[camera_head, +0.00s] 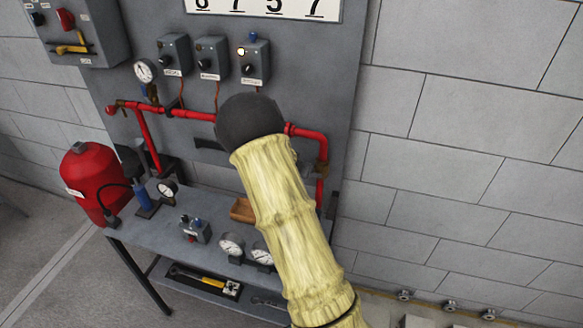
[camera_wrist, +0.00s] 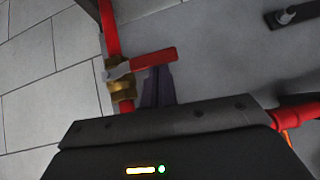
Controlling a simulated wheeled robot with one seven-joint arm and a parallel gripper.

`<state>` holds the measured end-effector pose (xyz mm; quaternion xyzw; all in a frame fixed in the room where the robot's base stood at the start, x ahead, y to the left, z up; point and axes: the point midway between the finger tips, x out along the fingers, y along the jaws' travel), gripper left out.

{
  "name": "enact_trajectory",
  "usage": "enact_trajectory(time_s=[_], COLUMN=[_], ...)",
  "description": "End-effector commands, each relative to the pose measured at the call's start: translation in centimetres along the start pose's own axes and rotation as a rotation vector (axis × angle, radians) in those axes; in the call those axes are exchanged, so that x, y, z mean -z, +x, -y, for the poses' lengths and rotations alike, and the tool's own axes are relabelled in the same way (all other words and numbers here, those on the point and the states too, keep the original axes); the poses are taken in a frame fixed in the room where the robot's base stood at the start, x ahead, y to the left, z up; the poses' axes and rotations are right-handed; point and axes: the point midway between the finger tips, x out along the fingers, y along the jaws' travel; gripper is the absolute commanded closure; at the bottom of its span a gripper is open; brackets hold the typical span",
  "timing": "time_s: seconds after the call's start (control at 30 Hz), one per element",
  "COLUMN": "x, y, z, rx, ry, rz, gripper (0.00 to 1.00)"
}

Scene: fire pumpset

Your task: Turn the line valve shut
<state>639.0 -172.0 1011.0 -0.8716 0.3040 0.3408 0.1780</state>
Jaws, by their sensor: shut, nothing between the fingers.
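The line valve (camera_wrist: 121,80) is a brass body on a red pipe, with a red lever (camera_wrist: 150,61) on it. In the wrist view the lever points right, roughly across the pipe. My gripper (camera_wrist: 158,72) shows as two dark fingers, closed together and empty. Their tips are just below the lever in that picture; I cannot tell whether they touch it. There my arm hides the lever and my fingers.
Red pipework (camera_head: 190,114) runs across the grey panel (camera_head: 310,75) under several switch boxes. A bench (camera_head: 212,204) below carries gauges and a wooden block (camera_head: 242,209). A red tank (camera_head: 92,180) stands left. The block wall at right is bare.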

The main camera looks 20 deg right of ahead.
Motion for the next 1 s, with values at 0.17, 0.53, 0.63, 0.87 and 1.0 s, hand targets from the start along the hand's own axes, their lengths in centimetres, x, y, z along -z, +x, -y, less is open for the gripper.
enact_trajectory(time_s=[0.17,0.53,0.63,0.87,1.0], x=[0.0,-0.1,-0.1,0.0,0.0], y=[-1.6,-7.9,-9.5,-12.6,-14.2], z=[0.1,0.2,0.2,0.2,0.2], rx=[0.002,0.004,0.003,0.003,0.003], ry=[0.0,-0.001,-0.001,-0.002,-0.002], rz=[-0.001,-0.002,-0.001,-0.001,-0.002], gripper=[1.0,1.0,1.0,1.0,1.0])
